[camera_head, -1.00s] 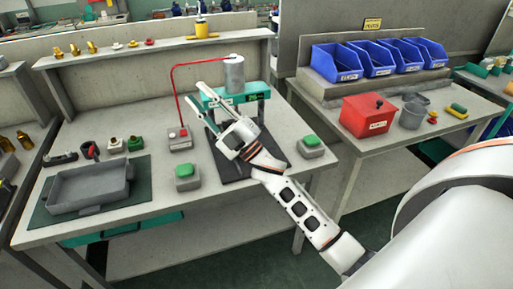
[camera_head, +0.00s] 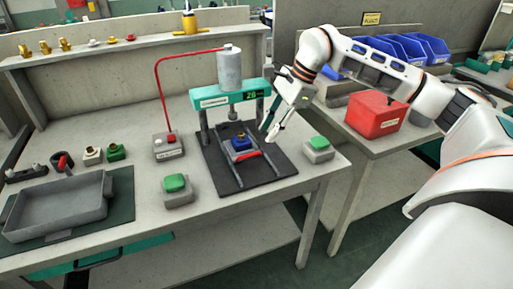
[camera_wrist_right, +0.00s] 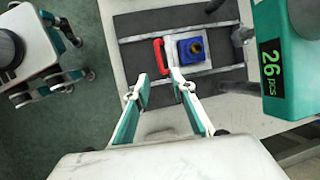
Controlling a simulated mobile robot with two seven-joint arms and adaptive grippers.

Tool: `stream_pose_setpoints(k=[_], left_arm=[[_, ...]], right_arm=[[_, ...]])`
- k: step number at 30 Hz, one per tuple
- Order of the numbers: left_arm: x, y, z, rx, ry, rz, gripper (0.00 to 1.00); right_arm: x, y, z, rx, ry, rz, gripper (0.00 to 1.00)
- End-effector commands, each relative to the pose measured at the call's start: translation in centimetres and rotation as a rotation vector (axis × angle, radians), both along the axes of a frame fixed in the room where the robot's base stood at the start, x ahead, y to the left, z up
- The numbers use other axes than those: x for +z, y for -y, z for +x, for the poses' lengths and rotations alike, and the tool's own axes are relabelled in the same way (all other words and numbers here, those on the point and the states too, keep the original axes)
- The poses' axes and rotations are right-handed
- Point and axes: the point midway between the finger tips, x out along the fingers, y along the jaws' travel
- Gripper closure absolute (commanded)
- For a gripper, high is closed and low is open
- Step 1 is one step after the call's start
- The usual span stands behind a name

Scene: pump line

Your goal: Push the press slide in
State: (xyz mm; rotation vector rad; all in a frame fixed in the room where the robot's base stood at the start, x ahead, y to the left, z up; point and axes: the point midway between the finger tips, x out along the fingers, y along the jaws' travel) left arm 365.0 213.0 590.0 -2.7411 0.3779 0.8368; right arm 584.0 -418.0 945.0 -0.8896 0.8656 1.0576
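The press has a teal crossbar (camera_head: 230,97) with a green digital display and a grey cylinder (camera_head: 229,68) above it, on a dark base plate (camera_head: 226,178). A slide with a blue fixture (camera_head: 239,142) sits on two rails at the front of the press. In the right wrist view, the blue fixture (camera_wrist_right: 191,49) has a brass-coloured part in it, with a red handle (camera_wrist_right: 160,56) beside it. My right gripper (camera_head: 269,134) is open and empty, right of the slide and apart from it. Its fingertips (camera_wrist_right: 161,78) point towards the handle. My left gripper is not in view.
Green-topped button boxes (camera_head: 176,190) (camera_head: 318,148) flank the base plate. A grey box (camera_head: 168,146) with a red pipe stands left of the press. A grey tray (camera_head: 60,207) lies at the left. A red box (camera_head: 376,113) is on the right-hand table.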

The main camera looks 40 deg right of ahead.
Motion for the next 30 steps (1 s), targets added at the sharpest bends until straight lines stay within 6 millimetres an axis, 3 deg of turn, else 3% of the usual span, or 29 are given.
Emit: stream_pose_setpoints(k=[3,16,29,30], left_arm=[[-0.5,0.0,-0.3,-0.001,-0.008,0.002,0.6],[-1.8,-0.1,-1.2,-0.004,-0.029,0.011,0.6],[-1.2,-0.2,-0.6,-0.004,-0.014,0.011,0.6],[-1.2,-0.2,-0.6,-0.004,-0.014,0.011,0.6]], right_arm=[[-0.8,0.3,0.1,-0.001,-0.003,-0.016,0.75],[-6.3,-1.8,1.6,-0.001,-0.003,-0.012,0.75],[-7.0,-2.2,1.9,-0.002,0.0,-0.011,0.75],[-7.0,-2.2,1.9,-0.002,0.001,-0.01,0.86]])
